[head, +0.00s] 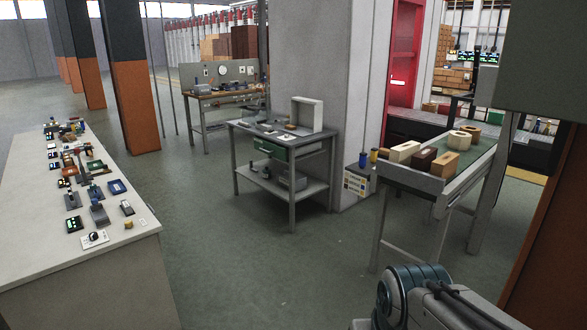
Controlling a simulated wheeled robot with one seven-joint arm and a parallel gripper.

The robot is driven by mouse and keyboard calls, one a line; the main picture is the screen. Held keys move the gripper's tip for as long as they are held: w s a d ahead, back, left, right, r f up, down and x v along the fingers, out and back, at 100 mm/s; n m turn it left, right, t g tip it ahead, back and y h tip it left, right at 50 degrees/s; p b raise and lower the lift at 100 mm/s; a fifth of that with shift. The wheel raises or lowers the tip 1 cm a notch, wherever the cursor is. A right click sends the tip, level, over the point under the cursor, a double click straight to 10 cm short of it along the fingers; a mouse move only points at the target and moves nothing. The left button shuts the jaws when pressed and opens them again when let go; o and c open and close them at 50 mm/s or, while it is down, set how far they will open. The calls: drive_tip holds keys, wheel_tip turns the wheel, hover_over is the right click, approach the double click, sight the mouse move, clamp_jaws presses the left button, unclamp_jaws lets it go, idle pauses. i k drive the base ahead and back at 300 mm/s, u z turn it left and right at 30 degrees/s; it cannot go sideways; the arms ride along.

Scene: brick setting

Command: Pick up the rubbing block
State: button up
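I cannot tell for certain which thing is the rubbing block. Small blocks and tools sit on the grey workbench (245,126) in the middle and on the long pale counter (70,247) at left, too small to identify. Several bricks stand on the table (410,180) at right: a cream brick (403,151), a dark brown brick (423,158), a tan brick (444,164) and a cream holed brick (459,139). Part of my arm shows at the bottom right, short of these tables. My gripper is not visible.
A wide concrete pillar (310,60) stands behind the middle workbench. An orange and grey column (136,108) stands at left. Another workbench (220,92) is further back. Open green floor (270,270) lies between the counter and the right table.

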sight(383, 153)
drive_tip(key=u, duration=0.4)
drive_tip(key=i, duration=5.05)
drive_tip(key=z, duration=1.55)
drive_tip(key=i, duration=0.8)
drive_tip(key=z, duration=1.35)
drive_tip(key=i, duration=0.7)
drive_tip(key=z, duration=0.35)
